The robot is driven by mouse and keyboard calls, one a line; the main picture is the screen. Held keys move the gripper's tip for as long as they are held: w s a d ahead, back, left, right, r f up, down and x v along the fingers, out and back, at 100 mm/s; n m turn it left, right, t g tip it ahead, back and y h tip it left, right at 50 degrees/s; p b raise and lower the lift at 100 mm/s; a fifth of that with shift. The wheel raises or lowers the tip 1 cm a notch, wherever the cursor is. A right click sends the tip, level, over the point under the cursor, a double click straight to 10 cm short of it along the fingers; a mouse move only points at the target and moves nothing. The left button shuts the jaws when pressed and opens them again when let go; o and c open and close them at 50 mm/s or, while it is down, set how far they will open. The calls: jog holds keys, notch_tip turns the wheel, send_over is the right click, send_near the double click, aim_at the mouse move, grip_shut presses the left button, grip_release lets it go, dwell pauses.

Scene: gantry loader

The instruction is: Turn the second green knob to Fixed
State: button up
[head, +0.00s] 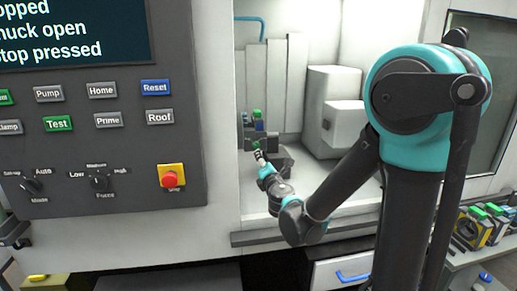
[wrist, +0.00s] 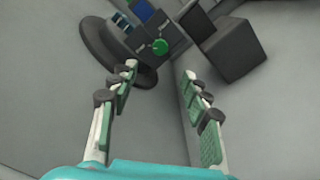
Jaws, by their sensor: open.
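One green knob (wrist: 159,46) sits on a dark block (wrist: 173,37) at the top middle of the wrist view. Small white lettering beside it is too blurred to read, and I cannot tell which way the knob points. I cannot tell from this view whether it is the second one. My gripper (wrist: 158,72) is open and empty, its two green-padded fingers apart, with the knob beyond the gap between the tips. In the head view my gripper (head: 259,157) is inside the machine bay, just in front of a small dark unit with green and blue parts (head: 258,124).
A dark box (wrist: 235,50) stands right of the knob in the wrist view. A light block (head: 334,100) stands deeper in the bay. The control panel (head: 130,150) with a red stop button (head: 170,179) is left of the opening. Several green-topped parts (head: 490,212) lie at right.

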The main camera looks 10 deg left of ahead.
aim_at(257, 146)
jog(key=x, duration=1.2)
jog(key=shift+w+a+f, duration=0.1)
jog(key=shift+w, duration=0.15)
grip_shut()
